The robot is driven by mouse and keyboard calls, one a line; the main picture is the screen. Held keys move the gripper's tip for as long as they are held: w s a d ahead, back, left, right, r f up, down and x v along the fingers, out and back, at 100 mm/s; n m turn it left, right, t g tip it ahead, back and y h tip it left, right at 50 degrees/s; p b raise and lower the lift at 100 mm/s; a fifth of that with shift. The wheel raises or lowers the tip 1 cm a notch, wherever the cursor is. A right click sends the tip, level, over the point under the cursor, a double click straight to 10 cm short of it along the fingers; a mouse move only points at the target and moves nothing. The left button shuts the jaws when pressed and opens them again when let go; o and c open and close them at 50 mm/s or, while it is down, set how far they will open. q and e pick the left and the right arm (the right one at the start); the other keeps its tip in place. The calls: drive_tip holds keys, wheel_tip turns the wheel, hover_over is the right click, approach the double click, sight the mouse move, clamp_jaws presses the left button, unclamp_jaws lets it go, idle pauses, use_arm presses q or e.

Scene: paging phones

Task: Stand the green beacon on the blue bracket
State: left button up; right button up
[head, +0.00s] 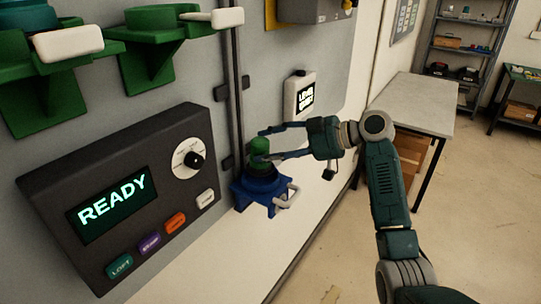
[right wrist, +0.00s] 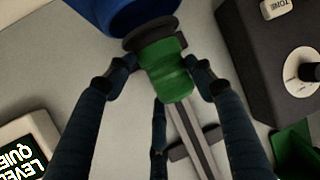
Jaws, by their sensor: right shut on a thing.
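The green beacon (head: 259,146) is a short green cylinder, upright in the head view, directly above the blue bracket (head: 262,190) on the wall panel. My right gripper (head: 263,144) is shut on the beacon from the right. In the right wrist view, the beacon (right wrist: 165,70) sits between the fingers (right wrist: 158,75), with a dark base (right wrist: 150,33) close against the blue bracket (right wrist: 125,10). I cannot tell whether the base rests on the bracket. The bracket has a pale handle-like bar (head: 285,197) at its front. My left gripper is out of view.
A dark console (head: 130,190) reading READY stands left of the blue bracket. Green brackets (head: 145,65) with white pieces (head: 213,18) are at upper left. A dark vertical rail (head: 236,100) runs behind the beacon. A small display (head: 300,95) is to the right; a grey table (head: 415,102) stands beyond.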

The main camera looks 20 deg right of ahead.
sight(271, 163)
wheel_tip(271, 163, down, 2)
drive_tip(key=shift+f+p, duration=0.15)
drive_tip(key=shift+p, duration=0.15)
drive_tip(key=shift+w+f, duration=0.1)
drive_tip(key=shift+f, duration=0.35)
drive_tip(key=shift+f+b, duration=0.45)
drive_tip(key=shift+b, duration=0.2)
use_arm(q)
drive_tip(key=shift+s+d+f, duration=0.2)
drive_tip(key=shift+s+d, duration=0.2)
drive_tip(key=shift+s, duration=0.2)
use_arm(e)
drive_tip(key=o, duration=1.3)
drive_tip(key=shift+f, duration=0.15)
